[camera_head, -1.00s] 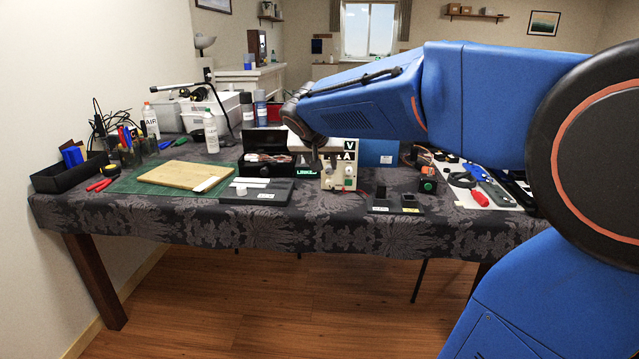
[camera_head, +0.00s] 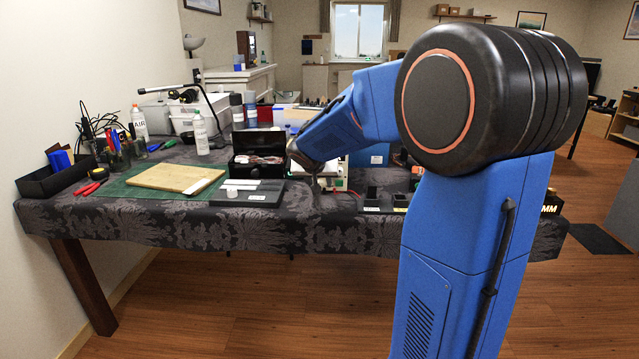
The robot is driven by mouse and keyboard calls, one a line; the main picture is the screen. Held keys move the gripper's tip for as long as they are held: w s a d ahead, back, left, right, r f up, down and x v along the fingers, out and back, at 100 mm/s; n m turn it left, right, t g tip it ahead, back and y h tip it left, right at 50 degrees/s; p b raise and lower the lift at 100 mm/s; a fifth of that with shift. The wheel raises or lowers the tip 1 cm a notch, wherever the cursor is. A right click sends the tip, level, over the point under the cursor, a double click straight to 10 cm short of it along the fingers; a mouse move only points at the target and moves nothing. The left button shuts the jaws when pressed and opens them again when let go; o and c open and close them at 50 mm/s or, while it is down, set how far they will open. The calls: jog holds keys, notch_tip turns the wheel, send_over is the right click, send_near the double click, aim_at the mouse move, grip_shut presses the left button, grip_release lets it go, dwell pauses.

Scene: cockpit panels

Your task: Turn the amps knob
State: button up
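The cream power supply (camera_head: 340,182) with the amps knob stands near the front edge of the table, right of the black toolbox. My blue arm covers most of it, and only its lower part shows. The amps knob cannot be made out. My gripper (camera_head: 316,186) points down in front of the left side of the power supply. It is small and dark here, so I cannot tell whether it is open or touches the knob.
A black toolbox (camera_head: 258,154) and a dark flat box (camera_head: 248,193) lie left of my gripper. Small black blocks (camera_head: 372,196) stand to the right. A cutting board (camera_head: 176,177) lies on a green mat. The patterned cloth's front edge (camera_head: 200,228) is close by.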

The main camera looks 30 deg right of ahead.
jog(key=shift+w, duration=0.1)
jog(key=shift+c, duration=0.6)
grip_shut()
jog(key=shift+w+a+f+n+h, duration=0.15)
jog(key=shift+n+h, duration=0.15)
jog(key=shift+h, duration=0.2)
jog(key=shift+n+g+h, duration=0.4)
jog(key=shift+g+h, duration=0.2)
jog(key=shift+g, duration=0.1)
jog(key=shift+o, duration=0.6)
grip_release()
